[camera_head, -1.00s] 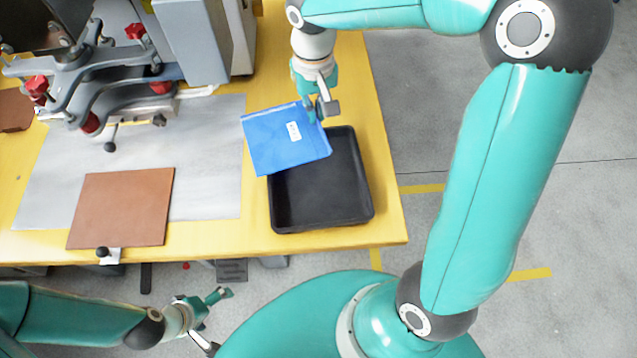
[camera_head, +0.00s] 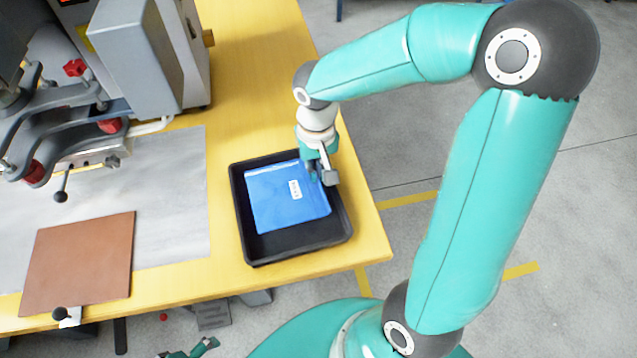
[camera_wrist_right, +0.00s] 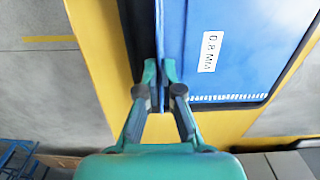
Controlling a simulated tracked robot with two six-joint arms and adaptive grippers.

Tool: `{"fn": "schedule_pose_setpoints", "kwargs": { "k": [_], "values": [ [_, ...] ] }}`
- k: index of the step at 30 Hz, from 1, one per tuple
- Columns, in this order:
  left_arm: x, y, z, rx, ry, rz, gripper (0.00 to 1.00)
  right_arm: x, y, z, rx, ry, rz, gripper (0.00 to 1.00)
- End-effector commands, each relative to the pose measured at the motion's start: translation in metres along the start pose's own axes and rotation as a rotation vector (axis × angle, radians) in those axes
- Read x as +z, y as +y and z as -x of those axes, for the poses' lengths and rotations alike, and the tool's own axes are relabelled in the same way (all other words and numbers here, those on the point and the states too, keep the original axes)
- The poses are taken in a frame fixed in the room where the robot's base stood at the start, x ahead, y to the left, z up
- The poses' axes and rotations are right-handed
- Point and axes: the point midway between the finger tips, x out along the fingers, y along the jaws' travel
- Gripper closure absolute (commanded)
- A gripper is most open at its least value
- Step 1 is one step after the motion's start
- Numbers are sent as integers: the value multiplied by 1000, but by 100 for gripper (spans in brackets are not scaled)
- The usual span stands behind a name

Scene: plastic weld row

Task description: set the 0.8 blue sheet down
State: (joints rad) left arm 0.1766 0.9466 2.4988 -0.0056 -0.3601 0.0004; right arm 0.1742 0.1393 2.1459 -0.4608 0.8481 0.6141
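The blue sheet (camera_head: 285,205) carries a white label and lies over the inside of the black tray (camera_head: 297,245), within its rim. In the right wrist view the sheet (camera_wrist_right: 240,60) has a label reading like "0.8 MM". My right gripper (camera_head: 318,176) is at the sheet's right edge, inside the tray's right wall. In the wrist view my right gripper (camera_wrist_right: 163,80) has its fingers closed on that edge. I cannot tell whether the sheet rests fully on the tray floor. Only the tips of my left gripper (camera_head: 188,351) show at the bottom edge; its opening is unclear.
The tray stands on the yellow table (camera_head: 245,60) near its right front corner. A grey machine with red knobs (camera_head: 110,126) stands at the left. A brown sheet (camera_head: 78,262) lies on the grey plate (camera_head: 180,215) at the front left.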

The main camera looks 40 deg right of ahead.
Motion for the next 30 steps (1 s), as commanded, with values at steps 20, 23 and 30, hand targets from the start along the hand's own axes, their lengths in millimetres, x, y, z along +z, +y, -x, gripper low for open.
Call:
{"fn": "schedule_pose_setpoints", "kwargs": {
  "k": [20, 23, 30],
  "values": [
    [0, -2, -7, 0, 0, 0, 0, -1, 0, -56, 0, 2, 1, 100],
    [0, -2, -7, 0, 0, 0, 0, -1, 0, -56, 0, 2, 1, 100],
    [0, -3, -9, 0, 0, 0, 0, -1, 0, -58, 0, 2, 1, 83]
  ]
}}
